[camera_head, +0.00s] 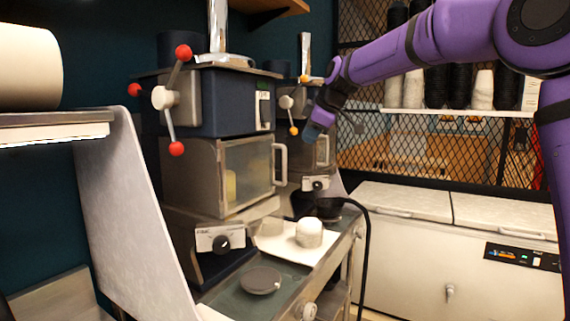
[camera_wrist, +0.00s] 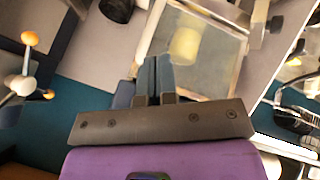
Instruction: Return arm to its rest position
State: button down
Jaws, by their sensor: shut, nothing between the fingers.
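My purple arm (camera_head: 420,45) reaches in from the upper right in the head view. My gripper (camera_head: 314,128) is at its end, in front of the rear machine and right of the glass-fronted box of the near machine. In the wrist view the two dark fingers of my gripper (camera_wrist: 154,78) lie side by side, shut and empty. Beyond them is a clear-fronted box (camera_wrist: 205,45) with something pale yellow inside. The same kind of box (camera_head: 247,172) shows on the near machine in the head view.
The near machine (camera_head: 230,100) has a red-knobbed handle (camera_head: 175,99). A white round container (camera_head: 309,232) and a grey disc (camera_head: 261,281) are on the counter below. A black cable (camera_head: 366,250) hangs at its right. A mesh partition (camera_head: 440,155) and white cabinets (camera_head: 400,240) stand behind.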

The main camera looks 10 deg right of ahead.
jog(key=s+d+f+m+h, duration=0.15)
jog(key=s+d+m, duration=0.25)
jog(key=s, duration=0.9)
jog(key=s+d+m+h, duration=0.2)
jog(key=s+d+m, duration=0.15)
jog(key=s, duration=0.85)
jog(key=s+d+f+m, duration=0.2)
jog(key=s+f+m, duration=0.2)
jog(key=s, duration=0.6)
jog(key=s+d+f+m, duration=0.3)
jog(key=s+f+m, duration=0.1)
jog(key=s+f, duration=0.3)
jog(key=s, duration=0.2)
jog(key=shift+s+d+g+h, duration=0.3)
jog(key=shift+s+d+h, duration=0.05)
jog(key=shift+s, duration=0.05)
